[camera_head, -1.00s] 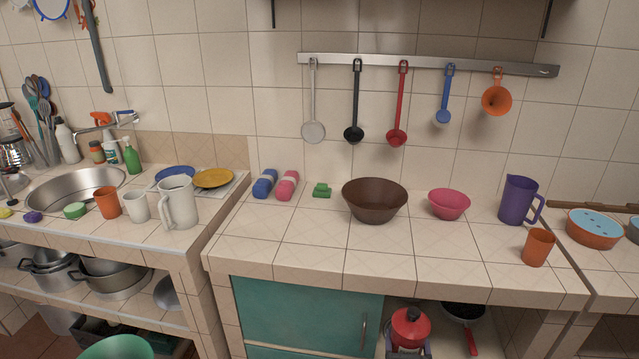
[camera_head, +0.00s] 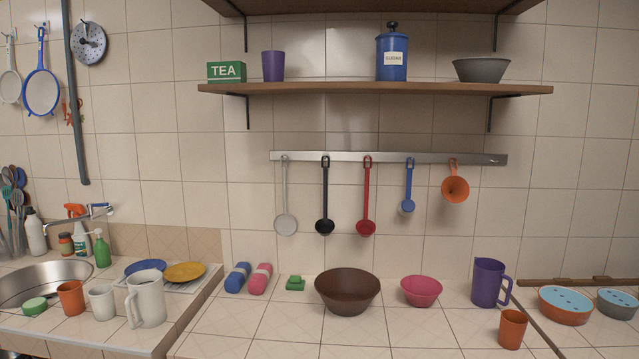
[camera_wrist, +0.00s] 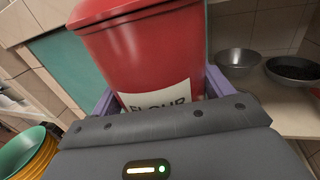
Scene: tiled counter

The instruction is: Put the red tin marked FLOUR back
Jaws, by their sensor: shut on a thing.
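The red tin marked FLOUR (camera_wrist: 145,60) fills the middle of the wrist view, its white label partly hidden by the gripper body. My gripper (camera_wrist: 150,100) is shut on it, with a purple-grey finger showing at each side of the tin. Neither the tin nor my gripper shows in the head view. In the head view, a wooden wall shelf (camera_head: 340,89) holds a green TEA box (camera_head: 227,72), a purple cup (camera_head: 273,66), a blue labelled canister (camera_head: 391,58) and a grey bowl (camera_head: 481,69). Bare shelf lies between the purple cup and the blue canister.
On the counter stand a brown bowl (camera_head: 347,292), a pink bowl (camera_head: 421,291), a purple jug (camera_head: 489,282) and an orange cup (camera_head: 512,329). Utensils hang from a metal rail (camera_head: 390,157) under the shelf. In the wrist view, a metal bowl (camera_wrist: 237,62) sits on a lower shelf.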

